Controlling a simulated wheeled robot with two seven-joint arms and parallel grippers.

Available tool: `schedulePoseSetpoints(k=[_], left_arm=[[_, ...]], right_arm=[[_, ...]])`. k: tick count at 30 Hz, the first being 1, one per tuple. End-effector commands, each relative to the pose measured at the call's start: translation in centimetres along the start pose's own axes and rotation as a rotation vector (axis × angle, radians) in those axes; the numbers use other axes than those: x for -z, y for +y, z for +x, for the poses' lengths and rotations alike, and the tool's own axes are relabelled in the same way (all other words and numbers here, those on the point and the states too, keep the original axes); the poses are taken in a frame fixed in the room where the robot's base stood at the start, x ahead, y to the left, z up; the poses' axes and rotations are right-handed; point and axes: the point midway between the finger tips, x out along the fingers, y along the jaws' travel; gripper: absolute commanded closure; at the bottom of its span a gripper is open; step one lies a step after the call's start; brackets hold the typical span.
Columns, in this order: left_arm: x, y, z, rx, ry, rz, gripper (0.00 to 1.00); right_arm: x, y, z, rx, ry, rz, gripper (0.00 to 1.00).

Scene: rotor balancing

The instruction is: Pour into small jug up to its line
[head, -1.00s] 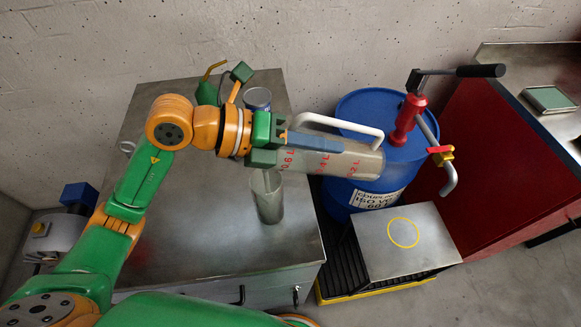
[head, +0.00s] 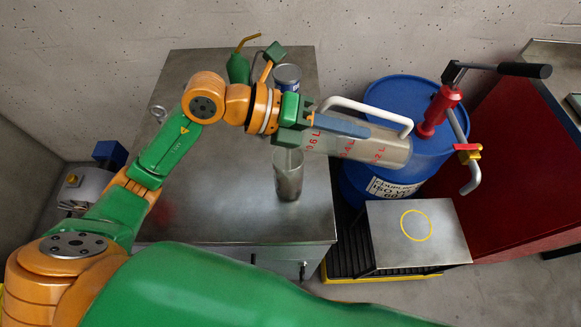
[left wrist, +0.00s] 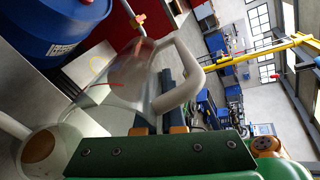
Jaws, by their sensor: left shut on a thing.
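The large clear measuring jug (head: 372,149) has red litre marks and a white handle (head: 362,107). It lies tipped almost level in the head view, its base to the right. My left gripper (head: 345,125) is shut on it at the handle side. The small jug (head: 289,177) stands upright on the metal bench, under the large jug's left end. In the left wrist view the large jug (left wrist: 125,75) crosses the middle, and a round rim with brownish content (left wrist: 40,146) shows at lower left. I cannot make out a stream or the small jug's line. My right gripper is out of view.
The metal bench (head: 225,215) also holds a blue-labelled can (head: 287,76) and a green oil can (head: 238,68) at the back. A blue drum (head: 437,142) with a red hand pump (head: 439,108) stands right, behind a metal plate with a yellow ring (head: 385,245).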

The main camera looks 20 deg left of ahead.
Motion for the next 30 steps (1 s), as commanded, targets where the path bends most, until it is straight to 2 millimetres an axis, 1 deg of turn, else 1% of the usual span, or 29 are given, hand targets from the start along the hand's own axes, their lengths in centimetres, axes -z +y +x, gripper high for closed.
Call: schedulePoseSetpoints(k=[4, 6, 14, 17, 26, 30], left_arm=[[0.1, 0.2, -0.1, 0.045, -0.022, 0.001, 1.0], [-0.2, -0.3, -0.4, 0.049, -0.024, 0.001, 1.0], [-0.2, -0.4, -0.4, 0.048, -0.023, 0.001, 1.0], [-0.5, -1.1, -0.3, 0.087, -0.04, -0.004, 1.0], [-0.4, -0.9, -0.1, 0.092, -0.045, 0.001, 1.0], [-0.6, -1.3, -0.3, 0.132, -0.064, -0.003, 1.0]], right_arm=[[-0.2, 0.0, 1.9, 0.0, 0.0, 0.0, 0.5], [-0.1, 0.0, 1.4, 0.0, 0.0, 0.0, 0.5], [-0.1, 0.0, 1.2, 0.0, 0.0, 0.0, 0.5], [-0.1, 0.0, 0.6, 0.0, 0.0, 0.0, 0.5], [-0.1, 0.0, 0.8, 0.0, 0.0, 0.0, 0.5], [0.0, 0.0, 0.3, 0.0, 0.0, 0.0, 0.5]])
